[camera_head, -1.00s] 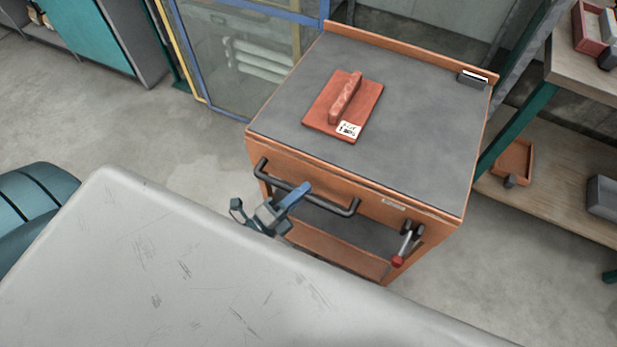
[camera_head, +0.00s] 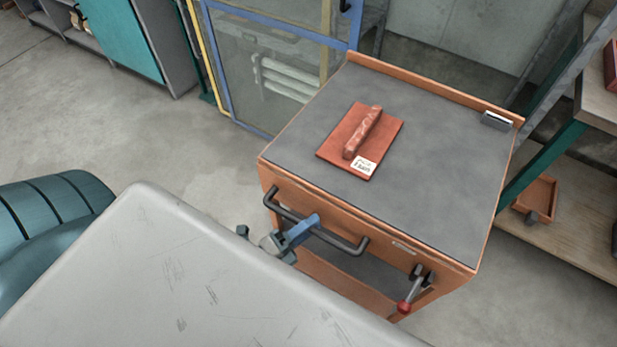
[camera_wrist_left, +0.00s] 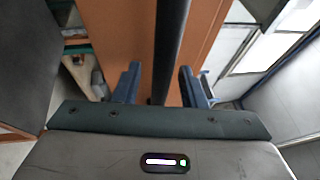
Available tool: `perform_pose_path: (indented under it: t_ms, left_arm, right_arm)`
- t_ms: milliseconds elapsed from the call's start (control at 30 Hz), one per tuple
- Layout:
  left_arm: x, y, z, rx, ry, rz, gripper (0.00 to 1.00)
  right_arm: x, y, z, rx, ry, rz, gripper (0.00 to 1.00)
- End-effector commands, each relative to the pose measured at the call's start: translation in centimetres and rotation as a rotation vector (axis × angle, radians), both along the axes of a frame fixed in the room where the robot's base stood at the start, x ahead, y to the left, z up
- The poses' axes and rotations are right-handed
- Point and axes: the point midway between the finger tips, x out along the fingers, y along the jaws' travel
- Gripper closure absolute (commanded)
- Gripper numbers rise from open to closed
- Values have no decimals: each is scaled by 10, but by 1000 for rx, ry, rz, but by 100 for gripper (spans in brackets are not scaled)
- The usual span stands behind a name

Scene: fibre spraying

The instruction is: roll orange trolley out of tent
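The orange trolley (camera_head: 440,140) stands in front of me with a dark grey top, its black bar handle (camera_head: 342,242) facing me. My left gripper (camera_head: 303,229) is at the middle of this handle. In the left wrist view the black handle bar (camera_wrist_left: 169,45) runs between the two blue fingers of my left gripper (camera_wrist_left: 160,82), with gaps beside it, so the gripper is open around the bar. A lever with a red knob (camera_head: 404,307) hangs on the trolley's front, right of the handle. My right gripper is not in view.
A red board with a bar-shaped piece and a label (camera_head: 355,148) lies on the trolley top. A blue-framed clear panel (camera_head: 235,60) stands behind left. A wooden shelf (camera_head: 575,225) stands close on the right. Bare floor (camera_head: 110,110) lies to the left.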

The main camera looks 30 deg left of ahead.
Motion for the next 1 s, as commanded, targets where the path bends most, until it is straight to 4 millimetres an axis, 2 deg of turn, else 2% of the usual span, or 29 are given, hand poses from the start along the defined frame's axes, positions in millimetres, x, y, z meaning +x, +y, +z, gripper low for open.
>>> perform_pose_path:
  t_ms: [433, 567, 800, 1000]
  left_arm:
    - [-6, 3, -2, 1, 1, -2, 62]
    - [-21, 9, -7, 1, 2, -3, 62]
    - [-64, 29, -16, 2, 5, -4, 62]
    - [-89, 41, -19, 0, 4, -2, 62]
  right_arm:
    - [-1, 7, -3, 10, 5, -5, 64]
    - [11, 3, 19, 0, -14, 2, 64]
    - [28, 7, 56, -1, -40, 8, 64]
    - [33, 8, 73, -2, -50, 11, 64]
